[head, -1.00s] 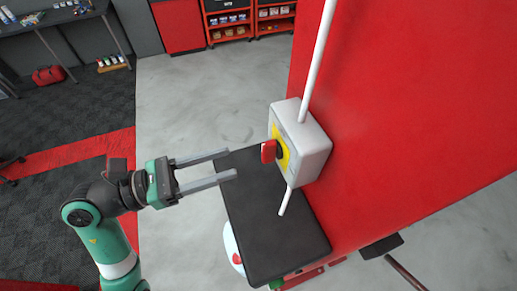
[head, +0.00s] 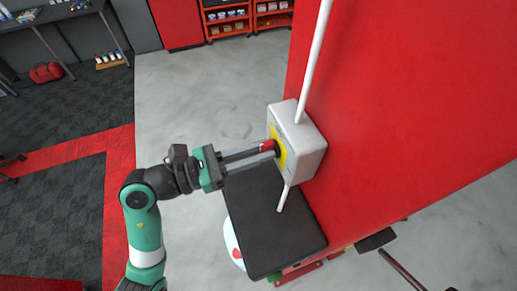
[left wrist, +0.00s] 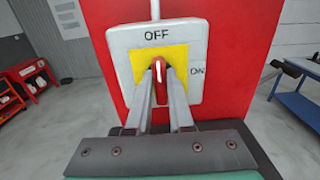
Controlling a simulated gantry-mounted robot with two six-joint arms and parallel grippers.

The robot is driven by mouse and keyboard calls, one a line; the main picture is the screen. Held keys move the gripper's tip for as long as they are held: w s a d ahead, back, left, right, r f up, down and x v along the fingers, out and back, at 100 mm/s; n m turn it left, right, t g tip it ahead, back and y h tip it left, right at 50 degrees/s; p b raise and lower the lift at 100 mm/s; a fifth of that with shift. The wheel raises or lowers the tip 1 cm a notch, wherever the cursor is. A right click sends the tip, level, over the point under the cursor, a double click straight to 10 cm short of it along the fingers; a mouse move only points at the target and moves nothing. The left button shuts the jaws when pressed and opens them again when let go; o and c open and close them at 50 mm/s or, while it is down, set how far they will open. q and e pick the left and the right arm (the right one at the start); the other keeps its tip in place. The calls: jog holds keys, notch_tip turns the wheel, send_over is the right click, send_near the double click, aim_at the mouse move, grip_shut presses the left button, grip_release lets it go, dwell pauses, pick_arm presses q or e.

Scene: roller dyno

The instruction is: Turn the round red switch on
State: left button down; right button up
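The round red switch is a red knob (left wrist: 160,75) on a yellow plate (left wrist: 176,57) on a light grey box (left wrist: 121,43). In the left wrist view the knob stands upright, its white mark towards OFF at the top; ON is at the right. In the head view the knob (head: 267,146) is partly hidden by my left gripper (head: 269,150). That gripper reaches in from the left, one finger on each side of the knob, and looks shut on it; any small gap is hard to see. My right gripper is not in view.
The box (head: 303,148) is fixed to a large red panel (head: 420,90), with white conduits (head: 315,60) above and below. A black flat top (head: 268,225) lies below the box. Grey floor (head: 195,95) is clear to the left.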

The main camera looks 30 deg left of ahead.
pick_arm(q)
jog(key=shift+m, duration=0.3)
jog(key=shift+s+d+f+m+b, duration=0.1)
jog(key=shift+f+m+b, duration=0.05)
jog(key=shift+m+b, duration=3.9)
jog(key=shift+s+d+f+m+b, duration=0.1)
jog(key=shift+f+m+b, duration=0.05)
jog(key=shift+m+b, duration=3.85)
jog(key=shift+m+p, duration=0.65)
jog(key=shift+m, duration=0.1)
jog(key=c, duration=0.8)
grip_release()
